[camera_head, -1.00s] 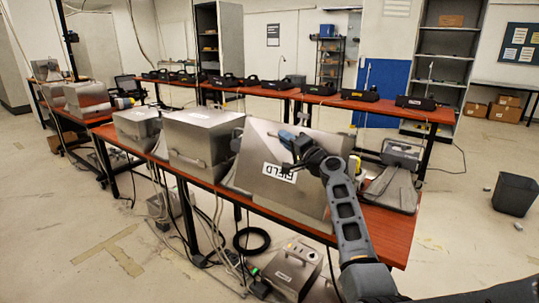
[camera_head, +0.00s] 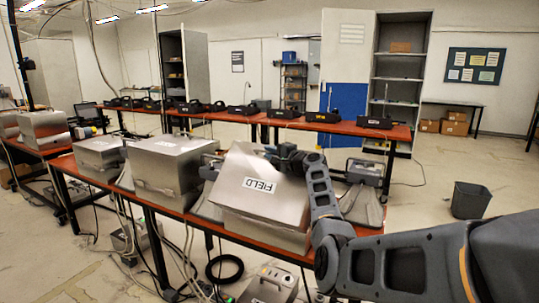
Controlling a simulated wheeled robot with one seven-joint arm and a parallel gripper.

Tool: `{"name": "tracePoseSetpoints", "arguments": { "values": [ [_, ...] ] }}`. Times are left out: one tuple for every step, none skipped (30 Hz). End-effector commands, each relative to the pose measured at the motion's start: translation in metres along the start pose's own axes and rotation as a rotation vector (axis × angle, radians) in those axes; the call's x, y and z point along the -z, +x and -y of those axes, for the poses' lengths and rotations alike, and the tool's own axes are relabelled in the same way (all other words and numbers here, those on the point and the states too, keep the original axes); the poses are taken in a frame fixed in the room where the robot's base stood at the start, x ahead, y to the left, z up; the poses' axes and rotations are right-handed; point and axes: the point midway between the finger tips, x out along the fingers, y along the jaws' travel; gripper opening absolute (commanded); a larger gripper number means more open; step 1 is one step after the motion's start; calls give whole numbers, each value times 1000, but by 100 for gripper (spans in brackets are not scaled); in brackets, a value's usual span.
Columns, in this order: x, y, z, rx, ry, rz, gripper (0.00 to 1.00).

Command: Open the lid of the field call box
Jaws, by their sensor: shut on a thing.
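The field call box (camera_head: 268,232) is a grey metal box on the red-topped table, right of centre. Its lid (camera_head: 240,203) carries a white FIELD label (camera_head: 259,185) and slopes up toward the back; a front wall shows below it. My gripper (camera_head: 283,157) is at the lid's upper edge, with my arm reaching in from the lower right. It is shut on the lid at that edge. The fingertips are mostly hidden, and I cannot see the exact contact or into the box.
Closed grey boxes (camera_head: 170,150) stand left of the field box on the same table (camera_head: 375,212). A grey device (camera_head: 364,172) sits to its right. Cables and another case (camera_head: 268,284) lie on the floor in front. Floor is open toward the bin (camera_head: 470,200).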

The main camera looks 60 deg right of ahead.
Motion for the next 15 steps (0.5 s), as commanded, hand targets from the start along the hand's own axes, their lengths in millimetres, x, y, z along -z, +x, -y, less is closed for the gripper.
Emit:
{"name": "tracePoseSetpoints", "arguments": {
  "values": [
    [0,0,3,4,-2,-1,0],
    [0,0,3,4,-2,-1,0],
    [0,0,3,4,-2,-1,0],
    [0,0,3,5,-2,-1,0],
    [0,0,3,5,-2,-1,0],
    [0,0,3,5,-2,-1,0],
    [0,0,3,5,-2,-1,0],
    [0,0,3,5,-3,-1,21],
    [0,0,3,5,-3,-1,25],
    [0,0,3,4,-3,-1,28],
    [0,0,3,4,-2,-1,31],
    [0,0,2,4,-2,0,34],
    [0,0,2,3,-2,0,37],
    [0,0,2,3,-2,0,39],
    [0,0,2,2,-2,0,39]
  ]
}}
